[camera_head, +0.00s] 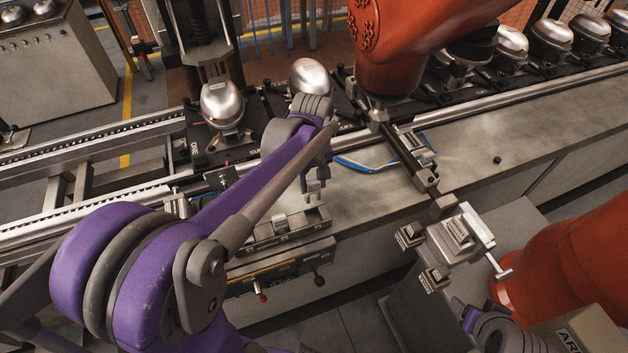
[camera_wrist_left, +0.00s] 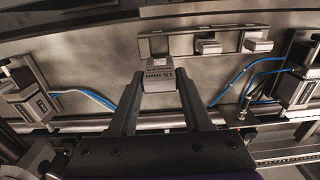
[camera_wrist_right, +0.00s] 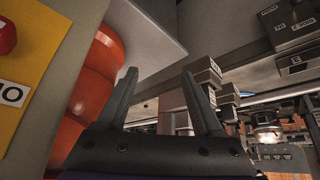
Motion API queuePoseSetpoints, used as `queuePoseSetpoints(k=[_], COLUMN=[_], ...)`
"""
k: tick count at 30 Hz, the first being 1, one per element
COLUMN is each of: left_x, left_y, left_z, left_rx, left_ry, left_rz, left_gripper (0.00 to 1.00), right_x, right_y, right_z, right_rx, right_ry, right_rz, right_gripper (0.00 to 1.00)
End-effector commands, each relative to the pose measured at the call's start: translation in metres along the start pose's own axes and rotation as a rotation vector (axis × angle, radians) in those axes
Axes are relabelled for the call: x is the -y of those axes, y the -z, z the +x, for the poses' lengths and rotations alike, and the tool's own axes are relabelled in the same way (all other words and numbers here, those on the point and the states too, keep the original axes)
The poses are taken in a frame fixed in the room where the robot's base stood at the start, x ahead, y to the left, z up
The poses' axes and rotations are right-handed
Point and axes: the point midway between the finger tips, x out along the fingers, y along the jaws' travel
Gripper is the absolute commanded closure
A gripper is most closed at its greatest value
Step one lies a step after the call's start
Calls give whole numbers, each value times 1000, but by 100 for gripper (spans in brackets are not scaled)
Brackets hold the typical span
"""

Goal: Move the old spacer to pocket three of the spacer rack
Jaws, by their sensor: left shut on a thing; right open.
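My left gripper (camera_head: 314,190) is low over the right end of the spacer rack (camera_head: 300,232). In the left wrist view its fingers (camera_wrist_left: 160,88) are shut on a small grey metal block with a dark label (camera_wrist_left: 160,78), the spacer; its lettering is hard to read. The block is at the left part of the rack (camera_wrist_left: 175,34) there; whether it is seated in a pocket I cannot tell. Two other blocks (camera_wrist_left: 208,46) (camera_wrist_left: 258,45) sit in the rack to its right. My right gripper (camera_wrist_right: 158,75) is open and empty in the right wrist view.
A fixture with metal blocks (camera_head: 460,235) is to the right, beside another orange arm (camera_head: 570,255). Silver compressors (camera_head: 222,103) line the conveyor. A blue hose (camera_head: 365,165) lies behind the rack.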

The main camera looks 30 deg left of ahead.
Motion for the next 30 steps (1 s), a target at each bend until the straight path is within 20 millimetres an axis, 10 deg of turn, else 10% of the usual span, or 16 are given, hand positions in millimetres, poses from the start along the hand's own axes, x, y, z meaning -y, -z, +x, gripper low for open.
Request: queuePoseSetpoints(k=[30], left_x=[0], left_y=[0], left_z=[58], left_rx=[0], left_ry=[0], left_rz=[0], left_gripper=[100], right_x=[0], right_y=[-46], right_z=[31], right_rx=[46], right_ry=[0], right_rz=[0], right_gripper=[31])
